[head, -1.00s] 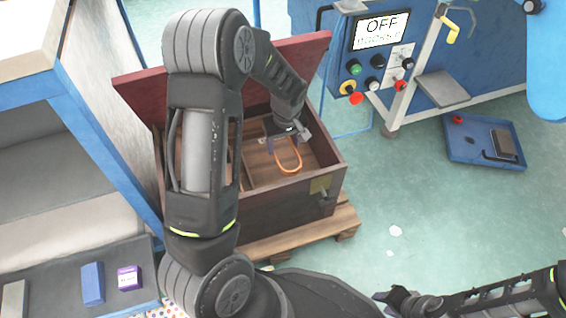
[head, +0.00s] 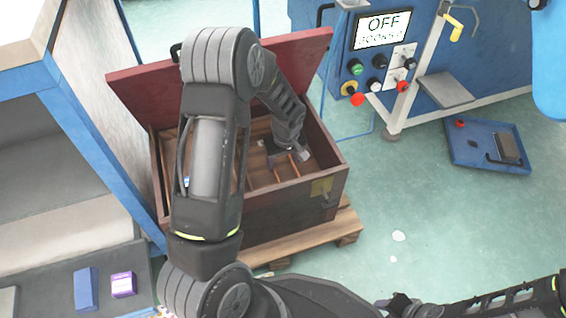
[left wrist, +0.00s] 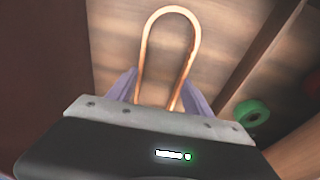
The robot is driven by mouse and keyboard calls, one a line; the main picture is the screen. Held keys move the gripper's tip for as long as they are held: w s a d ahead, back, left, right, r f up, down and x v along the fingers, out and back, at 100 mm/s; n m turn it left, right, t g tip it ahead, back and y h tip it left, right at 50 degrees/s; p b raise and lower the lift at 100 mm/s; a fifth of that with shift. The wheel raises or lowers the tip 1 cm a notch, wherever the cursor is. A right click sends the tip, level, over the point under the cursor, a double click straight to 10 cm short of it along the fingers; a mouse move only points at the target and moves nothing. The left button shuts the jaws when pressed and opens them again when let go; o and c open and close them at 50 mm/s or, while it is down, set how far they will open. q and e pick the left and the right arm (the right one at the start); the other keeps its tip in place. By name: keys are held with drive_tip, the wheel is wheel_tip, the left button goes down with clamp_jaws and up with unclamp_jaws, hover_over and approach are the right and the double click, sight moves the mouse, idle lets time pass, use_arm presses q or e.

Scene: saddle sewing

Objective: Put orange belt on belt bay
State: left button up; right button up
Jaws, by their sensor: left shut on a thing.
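The orange belt (head: 294,166) is a narrow loop held by my left gripper (head: 284,156) inside the open wooden chest (head: 285,212). In the left wrist view the belt (left wrist: 143,58) stands out past the purple fingers of the gripper (left wrist: 160,92), its rounded end over a bare wooden surface. The fingers are shut on its two strands. The chest has wooden dividers (head: 253,178); which compartment is the belt bay I cannot tell. My left arm hides much of the chest's inside. My right gripper (head: 405,303) is small at the bottom right, its fingers unclear.
The raised red lid (head: 135,88) is behind my arm. A green roll (left wrist: 252,113) lies beside a divider. A blue cabinet (head: 95,150) stands left; a blue machine (head: 350,75) stands behind. A blue tray (head: 470,150) lies on clear floor.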

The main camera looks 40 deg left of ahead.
use_arm(q)
drive_tip(key=shift+f, duration=0.15)
drive_tip(key=o, duration=1.6)
drive_tip(key=shift+c, duration=0.2)
wheel_tip(320, 180, up, 12)
drive_tip(key=s+d+p, duration=0.1)
drive_tip(key=p, duration=0.3)
drive_tip(key=shift+d+p, duration=0.25)
drive_tip(key=shift+p, duration=0.1)
